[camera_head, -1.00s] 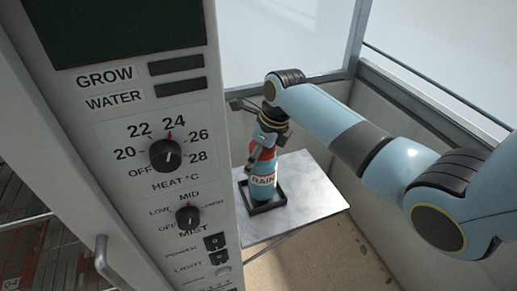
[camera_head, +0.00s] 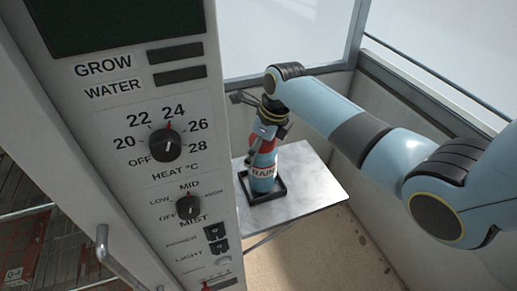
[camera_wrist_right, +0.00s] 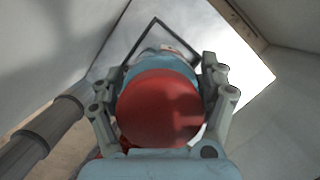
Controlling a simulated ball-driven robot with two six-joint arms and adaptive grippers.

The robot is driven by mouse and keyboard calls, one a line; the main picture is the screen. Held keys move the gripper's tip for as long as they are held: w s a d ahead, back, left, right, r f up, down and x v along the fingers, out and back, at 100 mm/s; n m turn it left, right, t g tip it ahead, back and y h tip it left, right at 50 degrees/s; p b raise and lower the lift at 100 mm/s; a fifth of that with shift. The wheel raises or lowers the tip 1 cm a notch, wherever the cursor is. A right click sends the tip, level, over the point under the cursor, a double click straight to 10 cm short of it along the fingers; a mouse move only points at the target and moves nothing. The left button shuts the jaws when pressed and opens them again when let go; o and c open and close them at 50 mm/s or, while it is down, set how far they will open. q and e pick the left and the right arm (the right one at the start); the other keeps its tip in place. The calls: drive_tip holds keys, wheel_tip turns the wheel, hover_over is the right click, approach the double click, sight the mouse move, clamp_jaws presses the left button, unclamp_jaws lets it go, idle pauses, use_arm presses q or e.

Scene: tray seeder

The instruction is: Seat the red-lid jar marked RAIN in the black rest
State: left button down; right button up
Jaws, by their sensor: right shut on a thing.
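The jar marked RAIN (camera_head: 263,172) is blue with a red lid and stands roughly upright inside the outline of the black rest (camera_head: 268,198) in the head view. Whether its base touches the rest's floor I cannot tell. My right gripper (camera_head: 264,145) is shut around the upper part of the jar. In the right wrist view the red lid (camera_wrist_right: 160,108) fills the middle between the fingers of my right gripper (camera_wrist_right: 162,92). Part of the black rest (camera_wrist_right: 138,42) shows beyond the jar, whose base is hidden there. My left gripper is not in view.
The rest lies on a small pale metal table (camera_head: 318,190) with bare room to its right. A tall control panel (camera_head: 185,165) with knobs stands close on the left. Pale walls and a glass pane (camera_head: 290,35) enclose the back and right.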

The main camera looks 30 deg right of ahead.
drive_tip(key=shift+f, duration=0.55)
idle(0.6)
drive_tip(key=o, duration=1.5)
drive_tip(key=shift+c, duration=0.2)
drive_tip(key=shift+o, duration=0.2)
drive_tip(key=shift+s, duration=0.1)
drive_tip(key=shift+v, duration=5.5)
